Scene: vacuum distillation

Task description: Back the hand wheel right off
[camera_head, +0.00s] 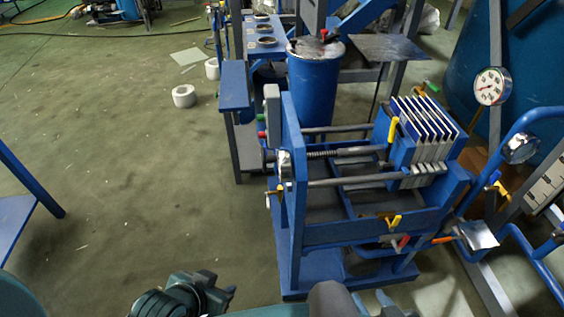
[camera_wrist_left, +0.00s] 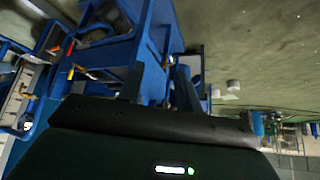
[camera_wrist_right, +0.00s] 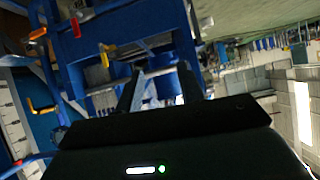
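The blue press frame (camera_head: 290,205) stands right of centre in the head view. A threaded screw (camera_head: 318,154) runs from its left end plate towards a stack of pale plates (camera_head: 425,130). A dark screw end (camera_head: 267,159) shows at the outer side of that end plate. I cannot clearly make out the hand wheel's rim there. My left gripper (camera_head: 216,288) is open and empty at the bottom of the head view, in front of and left of the press. My right gripper (camera_head: 373,303) is open and empty at the bottom edge, near the press's front foot. Neither touches the press.
A blue drum (camera_head: 313,85) stands behind the press. Pipework with a pressure gauge (camera_head: 492,87) is at the right. A blue table corner (camera_head: 12,215) is at the left edge. White rolls (camera_head: 184,96) lie on the floor. The floor left of the press is clear.

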